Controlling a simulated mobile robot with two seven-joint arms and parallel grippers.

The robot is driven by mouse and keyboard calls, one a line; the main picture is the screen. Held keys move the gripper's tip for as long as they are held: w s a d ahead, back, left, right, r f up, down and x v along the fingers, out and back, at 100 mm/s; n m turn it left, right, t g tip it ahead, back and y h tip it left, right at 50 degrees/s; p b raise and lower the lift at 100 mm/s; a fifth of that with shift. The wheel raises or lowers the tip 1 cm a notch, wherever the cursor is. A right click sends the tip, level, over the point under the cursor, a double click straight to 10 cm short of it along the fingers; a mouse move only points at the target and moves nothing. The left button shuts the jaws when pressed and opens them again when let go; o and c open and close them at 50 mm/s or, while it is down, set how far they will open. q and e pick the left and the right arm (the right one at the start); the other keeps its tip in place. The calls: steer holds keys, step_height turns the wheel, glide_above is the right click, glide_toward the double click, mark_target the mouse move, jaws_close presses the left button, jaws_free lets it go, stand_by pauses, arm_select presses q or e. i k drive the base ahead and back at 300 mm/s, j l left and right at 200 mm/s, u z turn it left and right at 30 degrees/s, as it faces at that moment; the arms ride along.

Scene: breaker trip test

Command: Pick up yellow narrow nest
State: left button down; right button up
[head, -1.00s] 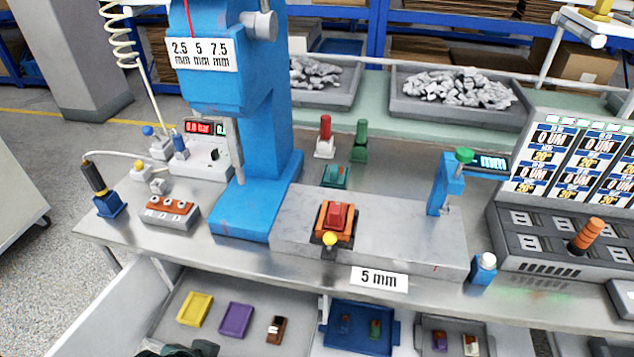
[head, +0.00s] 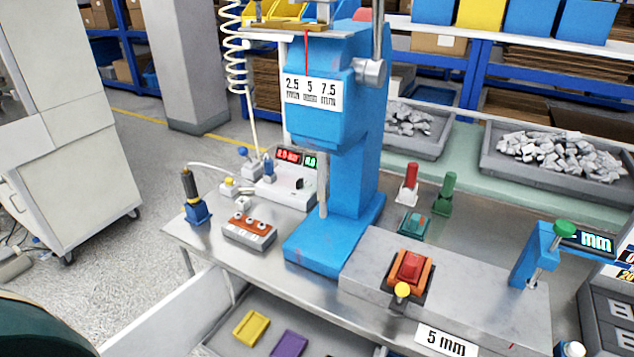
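A yellow nest (head: 251,328), a small flat piece with a raised rim, lies in the open drawer (head: 222,312) below the bench at the bottom of the head view. A purple nest (head: 289,344) lies to its right, partly cut off by the lower edge. Neither gripper shows. A dark green rounded part, seemingly of my own arm, fills the lower left corner, well left of the yellow nest and apart from it in the picture.
The steel bench (head: 225,247) stands above the drawer, carrying a blue press (head: 335,135), a red-and-orange fixture (head: 410,267) and an orange-topped switch box (head: 249,231). Open floor lies to the left.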

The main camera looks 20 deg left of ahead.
mark_target(254, 326)
steer(key=k+j+u, duration=0.1)
steer(key=k+u, duration=0.3)
steer(key=k+j+u, duration=0.15)
steer(key=u, duration=0.25)
steer(key=k+j, duration=0.05)
steer(key=k, duration=0.05)
